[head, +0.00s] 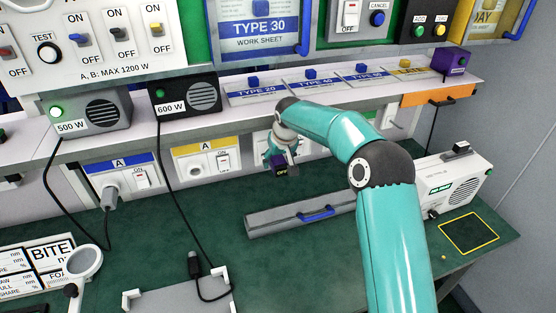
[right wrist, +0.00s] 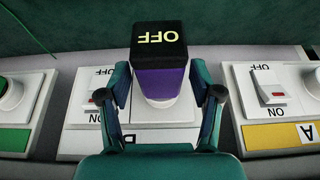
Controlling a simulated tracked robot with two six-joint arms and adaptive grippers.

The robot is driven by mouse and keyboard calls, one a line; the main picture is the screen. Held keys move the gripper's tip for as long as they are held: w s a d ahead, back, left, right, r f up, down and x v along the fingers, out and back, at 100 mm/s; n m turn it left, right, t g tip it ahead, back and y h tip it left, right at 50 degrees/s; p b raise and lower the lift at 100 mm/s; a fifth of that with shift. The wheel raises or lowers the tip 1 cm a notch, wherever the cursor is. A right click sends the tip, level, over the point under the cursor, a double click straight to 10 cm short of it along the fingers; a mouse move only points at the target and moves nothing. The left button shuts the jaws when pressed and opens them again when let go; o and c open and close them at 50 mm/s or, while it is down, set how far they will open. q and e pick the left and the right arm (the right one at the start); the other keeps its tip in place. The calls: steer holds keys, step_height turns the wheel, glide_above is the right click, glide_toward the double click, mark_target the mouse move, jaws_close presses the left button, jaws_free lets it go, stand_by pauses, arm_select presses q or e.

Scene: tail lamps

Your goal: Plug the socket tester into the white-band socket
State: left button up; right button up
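The socket tester (right wrist: 158,70) is a purple block with a black end lettered OFF. In the head view the tester (head: 279,166) and my right gripper (head: 285,157) are in front of the panel row, partly hiding the panel. My left gripper is not in view.
A yellow-band panel (right wrist: 270,105) and a green-band panel (right wrist: 20,110) flank the white-band one. A grey bar with a blue handle (head: 300,213) lies on the green bench below. A black cable with a plug (head: 195,265) hangs at left; a white device (head: 465,180) stands at right.

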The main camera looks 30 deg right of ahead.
stand_by(0.3)
steer(key=d+v, duration=0.1)
steer(key=v, duration=1)
steer(key=shift+s+a+r, duration=0.2)
steer(key=shift+a+r, duration=0.2)
steer(key=shift+a, duration=0.1)
